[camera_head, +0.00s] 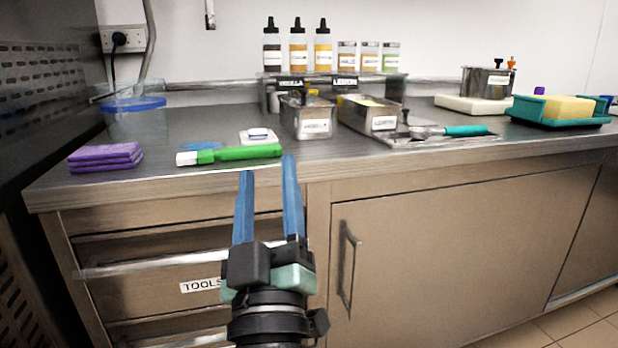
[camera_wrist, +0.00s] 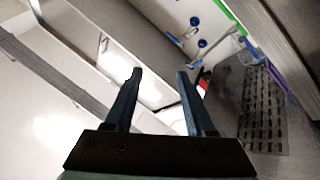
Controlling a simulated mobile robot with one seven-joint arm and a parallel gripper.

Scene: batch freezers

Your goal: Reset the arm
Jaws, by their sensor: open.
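My gripper (camera_head: 268,164) is open, with two blue fingers apart and nothing between them. It is in front of the counter (camera_head: 420,155), and its fingertips show just below the green-handled tool at the front edge. In the wrist view my gripper (camera_wrist: 159,74) is also empty, its fingers pointing up the picture. I cannot tell whether a fingertip touches the counter edge.
A green-handled tool (camera_head: 245,153) and purple cloths (camera_head: 105,157) lie near the front edge. Labelled metal containers (camera_head: 370,119) stand behind. Below are a TOOLS drawer (camera_head: 150,290) and a cabinet door (camera_head: 440,255). The wrist view shows several blue-ended items (camera_wrist: 202,43).

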